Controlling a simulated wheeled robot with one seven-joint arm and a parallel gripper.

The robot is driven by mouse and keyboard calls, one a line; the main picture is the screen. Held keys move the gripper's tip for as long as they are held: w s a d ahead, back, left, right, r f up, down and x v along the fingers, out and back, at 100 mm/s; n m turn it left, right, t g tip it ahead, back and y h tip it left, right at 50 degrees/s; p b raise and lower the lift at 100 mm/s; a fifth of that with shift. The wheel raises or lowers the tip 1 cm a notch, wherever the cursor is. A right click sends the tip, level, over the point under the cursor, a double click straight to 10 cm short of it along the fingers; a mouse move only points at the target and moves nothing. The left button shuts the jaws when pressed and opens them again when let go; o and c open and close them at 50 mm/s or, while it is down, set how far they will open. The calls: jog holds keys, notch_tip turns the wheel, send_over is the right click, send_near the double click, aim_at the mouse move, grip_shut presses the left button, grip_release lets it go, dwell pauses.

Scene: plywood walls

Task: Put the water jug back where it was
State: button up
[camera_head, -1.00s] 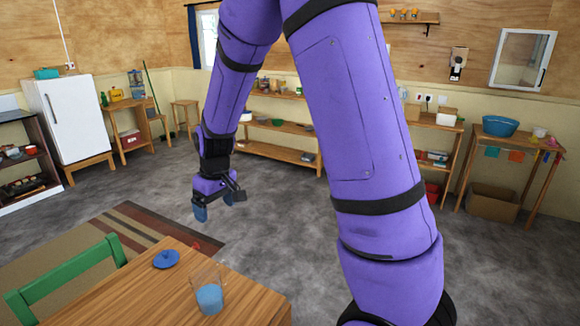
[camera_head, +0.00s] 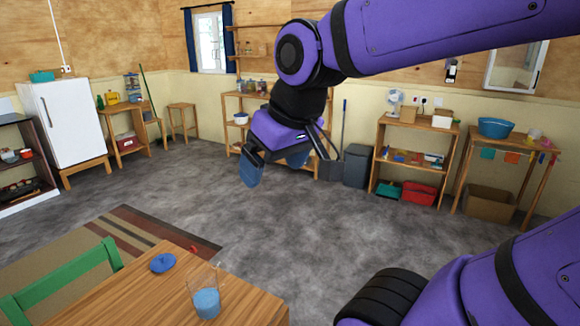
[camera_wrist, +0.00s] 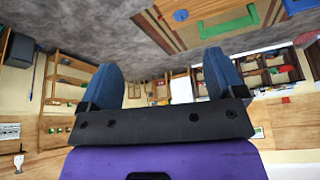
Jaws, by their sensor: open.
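The water jug (camera_head: 207,303) is a clear vessel with blue contents. It stands upright near the right side of the wooden table (camera_head: 150,295) in the head view. A round blue lid-like piece (camera_head: 163,263) lies on the table to its left and behind. My gripper (camera_head: 274,172) is up in the air over the floor beyond the table, apart from the jug. Its two blue fingers are spread and empty, as the wrist view (camera_wrist: 162,85) also shows. The table appears at the top of the wrist view, too small there to make out the jug surely.
A green chair (camera_head: 65,280) stands at the table's left side on a striped rug (camera_head: 130,225). A white fridge (camera_head: 68,120) is at the left. Shelves (camera_head: 412,150) and a side table with a blue basin (camera_head: 496,128) line the back wall. The floor between is clear.

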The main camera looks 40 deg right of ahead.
jog(key=shift+s+d+r, duration=0.1)
jog(key=shift+s+r, duration=0.1)
jog(key=shift+s, duration=1.55)
